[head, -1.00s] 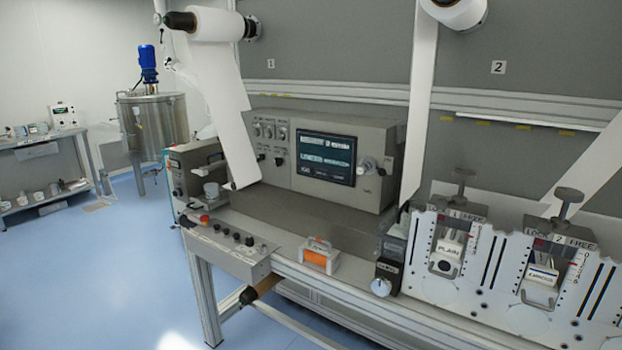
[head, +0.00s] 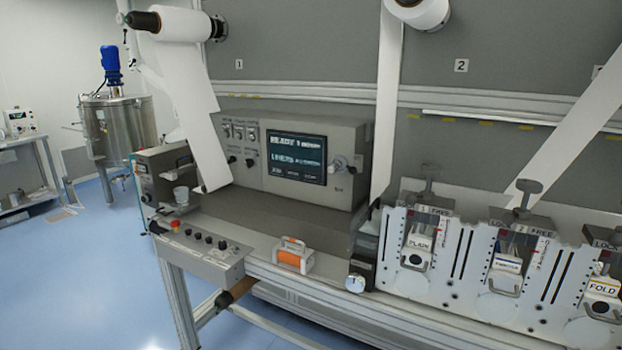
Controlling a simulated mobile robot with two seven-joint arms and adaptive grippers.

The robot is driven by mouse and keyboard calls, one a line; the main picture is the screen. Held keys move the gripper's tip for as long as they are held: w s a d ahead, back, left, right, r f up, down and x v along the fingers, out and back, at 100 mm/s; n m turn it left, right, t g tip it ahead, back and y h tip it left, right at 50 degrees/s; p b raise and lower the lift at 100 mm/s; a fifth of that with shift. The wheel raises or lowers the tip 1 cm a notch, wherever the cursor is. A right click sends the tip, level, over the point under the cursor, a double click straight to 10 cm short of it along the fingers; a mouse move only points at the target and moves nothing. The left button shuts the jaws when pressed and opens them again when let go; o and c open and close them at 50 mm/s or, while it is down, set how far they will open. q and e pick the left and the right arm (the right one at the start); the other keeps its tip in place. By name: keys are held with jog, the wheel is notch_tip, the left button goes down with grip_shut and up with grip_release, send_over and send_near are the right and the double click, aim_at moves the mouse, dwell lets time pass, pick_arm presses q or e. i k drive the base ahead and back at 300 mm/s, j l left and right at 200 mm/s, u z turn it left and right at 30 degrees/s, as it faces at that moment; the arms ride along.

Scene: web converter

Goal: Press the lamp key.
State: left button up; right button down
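A grey console (head: 235,172) with a dark screen (head: 296,157) stands on the machine bench. It has several small switches (head: 239,131) and dark knobs left of the screen, and a round silver knob (head: 338,164) right of it. A sloped control panel (head: 215,262) at the bench's front left edge carries a red button (head: 175,224) and a row of dark knobs (head: 209,238). Labels are too small to read, so I cannot tell which control is the lamp key. Neither of my grippers is in view.
An orange-and-white handled block (head: 293,256) lies on the bench front. White web hangs from a roll (head: 178,24) at upper left. A steel tank (head: 118,127) stands behind left. Blue floor (head: 80,280) at left is clear.

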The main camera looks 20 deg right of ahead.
aim_at(308, 176)
jog(key=i+z, duration=0.1)
jog(key=z, duration=0.25)
jog(key=i+j+z, duration=0.1)
jog(key=z, duration=0.25)
jog(key=i+j+z, duration=0.3)
jog(key=j, duration=0.35)
jog(key=i+j+z, duration=0.15)
jog(key=i+j, duration=0.3)
jog(key=j, duration=0.25)
jog(key=i+j, duration=0.2)
jog(key=j, duration=0.15)
jog(key=i+j, duration=0.15)
jog(key=j, duration=0.25)
jog(key=i+j, duration=0.15)
jog(key=j, duration=0.2)
jog(key=i+z, duration=0.05)
